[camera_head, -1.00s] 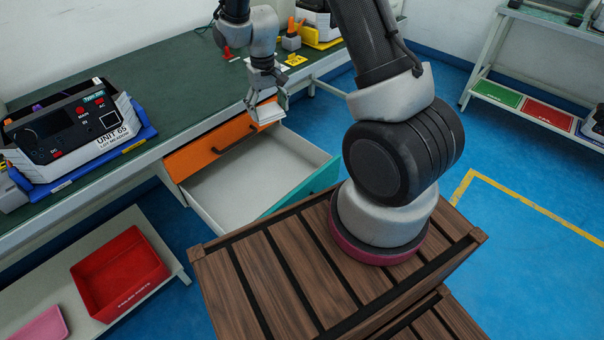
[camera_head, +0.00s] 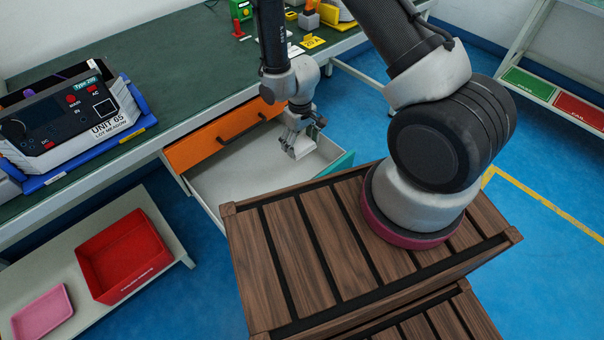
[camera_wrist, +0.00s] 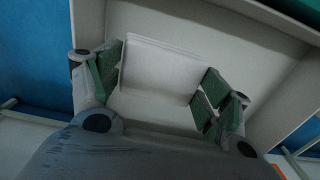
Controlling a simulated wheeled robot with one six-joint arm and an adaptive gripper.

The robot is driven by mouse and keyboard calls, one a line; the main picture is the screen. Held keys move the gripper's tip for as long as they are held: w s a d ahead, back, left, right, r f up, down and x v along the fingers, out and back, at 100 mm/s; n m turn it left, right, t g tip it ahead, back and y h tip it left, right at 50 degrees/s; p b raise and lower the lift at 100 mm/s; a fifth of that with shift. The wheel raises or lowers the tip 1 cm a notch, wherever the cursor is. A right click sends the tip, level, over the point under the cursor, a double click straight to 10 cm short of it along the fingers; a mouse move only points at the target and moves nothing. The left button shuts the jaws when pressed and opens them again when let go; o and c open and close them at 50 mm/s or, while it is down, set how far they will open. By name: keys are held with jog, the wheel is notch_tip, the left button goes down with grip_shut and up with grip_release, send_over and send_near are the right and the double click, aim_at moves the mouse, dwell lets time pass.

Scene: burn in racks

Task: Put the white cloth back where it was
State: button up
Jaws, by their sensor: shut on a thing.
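My gripper (camera_head: 300,148) is shut on a white cloth (camera_wrist: 160,70), a flat folded rectangle that spans between the two green-padded fingers in the wrist view. In the head view the cloth is a small pale patch (camera_head: 304,148) at the fingertips, mostly hidden by them. The gripper points down over the open drawer (camera_head: 225,188), near its right part. The drawer is white inside and has a teal front (camera_head: 338,165). The wrist view shows its pale floor and walls around the cloth. I cannot tell whether the cloth touches the floor.
A closed orange drawer (camera_head: 192,153) with a black handle sits above the open one. A test unit (camera_head: 75,120) on a blue tray stands on the green bench. A red bin (camera_head: 122,257) and a pink tray (camera_head: 42,312) lie on a low shelf at lower left.

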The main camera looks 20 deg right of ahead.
aim_at(300, 175)
jog(key=f, duration=0.4)
jog(key=s+f, duration=0.1)
jog(key=f, duration=0.7)
jog(key=shift+s+a+f, duration=0.1)
jog(key=shift+s+a, duration=0.05)
jog(key=shift+a, duration=0.1)
jog(key=shift+f, duration=0.1)
jog(key=o, duration=1.1)
jog(key=shift+c, duration=0.2)
